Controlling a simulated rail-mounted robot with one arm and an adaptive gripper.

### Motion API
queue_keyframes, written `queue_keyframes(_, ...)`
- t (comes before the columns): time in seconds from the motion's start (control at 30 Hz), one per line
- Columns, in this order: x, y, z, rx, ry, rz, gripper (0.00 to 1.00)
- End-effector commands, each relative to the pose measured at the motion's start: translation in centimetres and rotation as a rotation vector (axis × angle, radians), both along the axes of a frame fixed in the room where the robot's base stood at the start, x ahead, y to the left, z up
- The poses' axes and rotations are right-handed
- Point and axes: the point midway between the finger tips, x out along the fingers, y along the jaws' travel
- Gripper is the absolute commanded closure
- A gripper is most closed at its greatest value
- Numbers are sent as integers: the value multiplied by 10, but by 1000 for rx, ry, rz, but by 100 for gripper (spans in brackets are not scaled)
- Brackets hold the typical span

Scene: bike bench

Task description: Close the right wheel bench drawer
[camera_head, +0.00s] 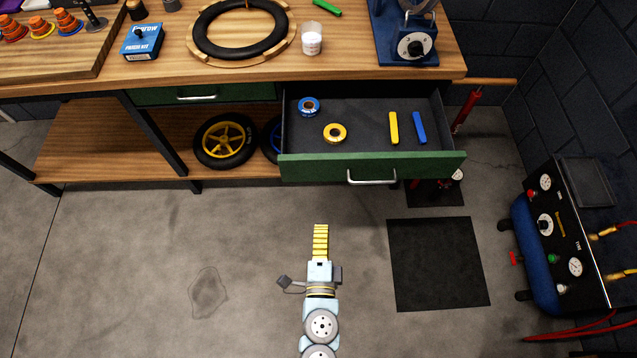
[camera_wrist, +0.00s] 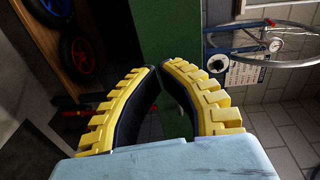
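The right drawer (camera_head: 300,167) of the bench has a green front with a silver handle (camera_head: 371,177). It stands pulled out, its dark inside showing. In it lie a blue ring (camera_head: 308,106), a yellow ring (camera_head: 335,132), a yellow bar (camera_head: 393,128) and a blue bar (camera_head: 420,128). My gripper (camera_head: 320,226) is in front of the drawer, left of the handle, apart from it in the head view. The wrist view shows the yellow fingers (camera_wrist: 160,67) with tips together, nothing between them. The green drawer front (camera_wrist: 165,30) is beyond them; the handle is not visible there.
A second green drawer (camera_head: 170,97) at the left is shut. Wheels (camera_head: 225,141) stand on the lower shelf (camera_head: 90,150). A black mat (camera_head: 438,263) lies on the floor at right, near a blue-tank compressor (camera_head: 540,250). The floor around my gripper is clear.

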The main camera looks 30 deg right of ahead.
Motion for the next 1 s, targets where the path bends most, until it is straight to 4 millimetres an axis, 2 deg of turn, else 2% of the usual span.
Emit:
queue_keyframes(0.03, -1, 2, -11, 18, -24, 12, 100)
queue_keyframes(0.23, -1, 9, -9, 55, -82, 50, 100)
queue_keyframes(0.43, 5, 7, -4, 60, -91, 53, 100)
queue_keyframes(1.0, 61, -19, -4, 59, -90, 52, 100)
